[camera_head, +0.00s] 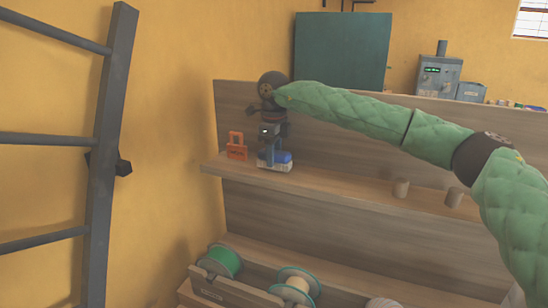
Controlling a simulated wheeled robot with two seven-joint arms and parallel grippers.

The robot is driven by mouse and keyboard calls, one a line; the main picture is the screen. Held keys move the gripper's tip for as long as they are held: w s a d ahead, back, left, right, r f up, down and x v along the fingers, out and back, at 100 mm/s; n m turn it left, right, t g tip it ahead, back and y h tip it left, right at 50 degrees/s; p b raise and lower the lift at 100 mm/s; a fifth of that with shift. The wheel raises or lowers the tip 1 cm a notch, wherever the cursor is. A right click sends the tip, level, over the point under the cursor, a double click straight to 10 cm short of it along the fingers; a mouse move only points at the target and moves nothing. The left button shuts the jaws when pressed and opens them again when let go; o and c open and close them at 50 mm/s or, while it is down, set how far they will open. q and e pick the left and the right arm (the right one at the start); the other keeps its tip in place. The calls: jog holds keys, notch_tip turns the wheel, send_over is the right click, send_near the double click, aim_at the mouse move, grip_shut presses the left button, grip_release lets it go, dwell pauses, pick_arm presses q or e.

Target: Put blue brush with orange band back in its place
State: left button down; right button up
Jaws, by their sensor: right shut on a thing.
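The blue brush (283,156) is at the left end of the wooden shelf (330,186), with a pale lower side that looks like bristles. It is at the shelf surface; I cannot tell whether it rests there or hangs just above. Its orange band cannot be made out. My right gripper (270,158) points down from above and is shut on the brush, its fingers covering part of it. My left gripper is not in view.
An orange padlock-shaped item (236,147) stands just left of the brush. Below are a green spool (222,260) and a pale spool (297,285). A dark ladder (108,150) stands at left. The shelf between brush and cylinders is clear.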

jog(key=shift+f, duration=0.5)
jog(key=o, duration=0.5)
jog(key=shift+f, duration=0.1)
jog(key=o, duration=0.4)
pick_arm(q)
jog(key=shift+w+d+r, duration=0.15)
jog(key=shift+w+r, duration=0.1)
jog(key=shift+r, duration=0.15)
pick_arm(e)
jog(key=shift+o, duration=0.2)
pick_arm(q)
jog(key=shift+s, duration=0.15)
